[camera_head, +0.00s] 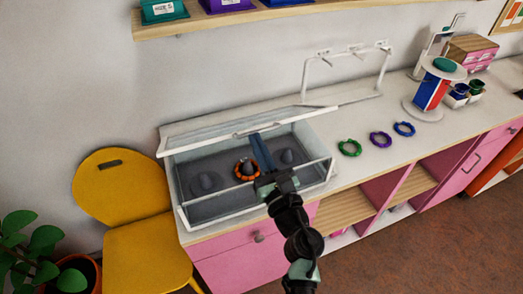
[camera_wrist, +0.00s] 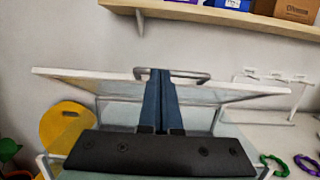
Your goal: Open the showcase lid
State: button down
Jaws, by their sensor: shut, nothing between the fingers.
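The showcase (camera_head: 184,212) is a white-framed glass case on the counter. Its lid (camera_head: 190,142) is a white-edged glass panel, tilted up at the back so that the front of the case is open. The lid's handle (camera_head: 262,126) is a thin bar on its raised edge; it also shows in the wrist view (camera_wrist: 190,75). My gripper (camera_head: 254,137) is shut and empty, its blue fingers reaching over the case up to the lid's edge. In the wrist view its fingertips (camera_wrist: 160,72) overlap the handle; I cannot tell whether they touch.
Inside the case, an orange bead ring (camera_head: 246,176) sits around a grey stand. Green (camera_head: 350,148), purple (camera_head: 381,139) and blue (camera_head: 404,129) bead rings lie on the counter to the right. A yellow chair (camera_head: 120,205) stands at left. A shelf (camera_head: 220,20) hangs above.

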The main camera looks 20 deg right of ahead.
jog(key=w+r+p, duration=0.2)
jog(key=w+r, duration=0.8)
jog(key=shift+a+p, duration=0.2)
jog(key=shift+p, duration=0.2)
jog(key=shift+s+r, duration=0.1)
jog(key=shift+r, duration=0.05)
dwell(0.4)
